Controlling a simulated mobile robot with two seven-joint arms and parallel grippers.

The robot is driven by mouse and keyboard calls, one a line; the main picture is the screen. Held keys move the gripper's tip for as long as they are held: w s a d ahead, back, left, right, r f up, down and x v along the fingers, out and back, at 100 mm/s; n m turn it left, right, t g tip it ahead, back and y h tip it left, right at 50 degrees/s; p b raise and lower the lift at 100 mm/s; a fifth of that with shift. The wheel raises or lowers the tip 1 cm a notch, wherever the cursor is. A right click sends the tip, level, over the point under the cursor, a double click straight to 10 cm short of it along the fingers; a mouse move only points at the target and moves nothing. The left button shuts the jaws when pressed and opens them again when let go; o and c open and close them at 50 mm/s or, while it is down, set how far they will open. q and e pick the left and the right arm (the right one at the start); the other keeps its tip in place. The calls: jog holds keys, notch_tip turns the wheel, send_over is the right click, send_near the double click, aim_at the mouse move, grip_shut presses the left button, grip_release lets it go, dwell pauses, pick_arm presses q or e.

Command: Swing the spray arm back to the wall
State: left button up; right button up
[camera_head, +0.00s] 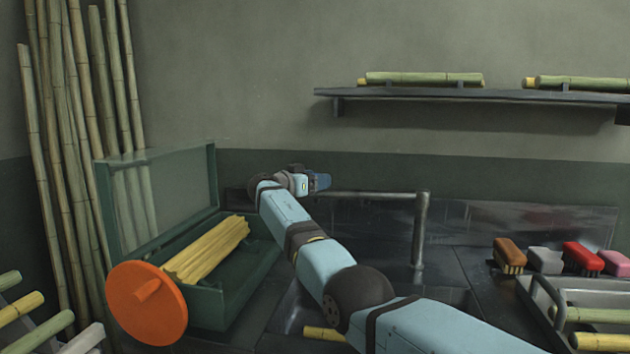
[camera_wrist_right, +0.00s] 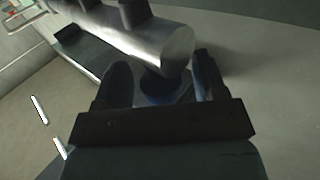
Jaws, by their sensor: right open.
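In the right wrist view a shiny metal cylinder (camera_wrist_right: 160,50), probably part of the spray arm, lies just beyond and across my fingertips. The two fingers are spread apart with a gap between them, and nothing is clamped. My left gripper is out of view.
A green box (camera_head: 215,290) with yellow cane sticks (camera_head: 207,250) and an orange disc (camera_head: 147,302) stand at left. Brushes (camera_head: 510,256) and a metal rack (camera_head: 540,300) are at right. A wall shelf (camera_head: 480,96) holds cane pieces. Bamboo poles (camera_head: 80,130) lean at left.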

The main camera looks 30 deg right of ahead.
pick_arm(q)
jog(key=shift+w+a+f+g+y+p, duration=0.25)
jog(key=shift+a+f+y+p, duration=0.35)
jog(key=shift+p, duration=0.6)
pick_arm(e)
jog(key=v, duration=1.3)
jog(key=shift+s+a, duration=0.15)
jog(key=shift+a, duration=0.2)
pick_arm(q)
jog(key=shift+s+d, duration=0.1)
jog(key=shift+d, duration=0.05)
